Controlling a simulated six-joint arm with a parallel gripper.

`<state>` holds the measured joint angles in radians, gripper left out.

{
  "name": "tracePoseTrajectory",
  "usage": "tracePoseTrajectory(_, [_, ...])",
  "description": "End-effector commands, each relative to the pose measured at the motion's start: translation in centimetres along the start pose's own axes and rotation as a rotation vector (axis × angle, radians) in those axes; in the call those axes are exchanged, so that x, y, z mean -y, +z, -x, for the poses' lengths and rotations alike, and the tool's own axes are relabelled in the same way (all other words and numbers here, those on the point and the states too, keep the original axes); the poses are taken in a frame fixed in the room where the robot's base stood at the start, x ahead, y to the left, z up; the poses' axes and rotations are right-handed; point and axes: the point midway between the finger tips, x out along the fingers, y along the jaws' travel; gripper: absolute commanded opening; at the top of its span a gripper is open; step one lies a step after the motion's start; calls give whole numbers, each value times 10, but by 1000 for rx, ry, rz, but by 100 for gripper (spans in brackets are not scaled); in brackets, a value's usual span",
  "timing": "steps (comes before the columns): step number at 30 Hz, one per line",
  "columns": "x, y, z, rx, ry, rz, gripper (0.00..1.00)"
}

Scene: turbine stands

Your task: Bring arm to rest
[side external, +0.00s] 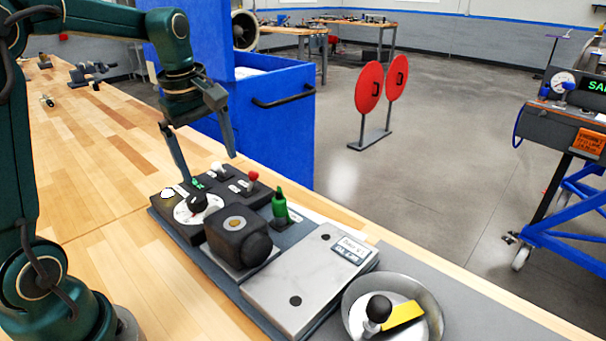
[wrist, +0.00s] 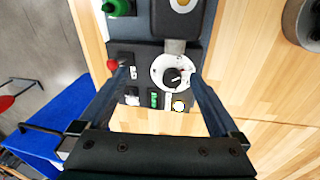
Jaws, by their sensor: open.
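My gripper (side external: 207,172) is open and empty, with its two fingers spread above the far end of a control panel (side external: 190,238). In the wrist view my gripper (wrist: 150,88) shows its fingers on either side of a black knob on a white dial (wrist: 162,66). The dial also shows in the side view (side external: 185,211), below and in front of the fingers. No object is between the fingers. Whether the fingertips touch the panel is hard to tell.
The panel carries a red-tipped switch (side external: 253,177), a white-tipped switch (side external: 218,169), a green handle (side external: 280,205), a dark block (side external: 222,241) and a pale plate (side external: 290,291). A metal bowl (side external: 436,318) stands nearby. A blue cabinet (side external: 285,136) is behind.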

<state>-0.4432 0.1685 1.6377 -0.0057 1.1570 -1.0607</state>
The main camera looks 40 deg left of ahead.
Motion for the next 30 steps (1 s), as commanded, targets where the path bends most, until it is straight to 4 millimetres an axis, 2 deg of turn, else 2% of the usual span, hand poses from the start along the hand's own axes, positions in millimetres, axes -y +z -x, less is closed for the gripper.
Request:
tracePoseTrajectory(1, [3, 17, 14, -12, 37, -79, 98])
tracePoseTrajectory(3, [10, 36, 27, -24, 80, -194, 98])
tracePoseTrajectory(7, [28, 70, 44, -51, 158, -428, 98])
tracePoseTrajectory(11, [53, 99, 53, -85, 231, -683, 98])
tracePoseTrajectory(15, [81, 121, 51, -128, 296, -960, 98])
tracePoseTrajectory(22, [114, 136, 29, -187, 316, -1335, 98])
tracePoseTrajectory(24, [116, 136, 24, -190, 301, -1400, 98])
tracePoseTrajectory(30, [114, 136, 24, -211, 302, -1477, 98])
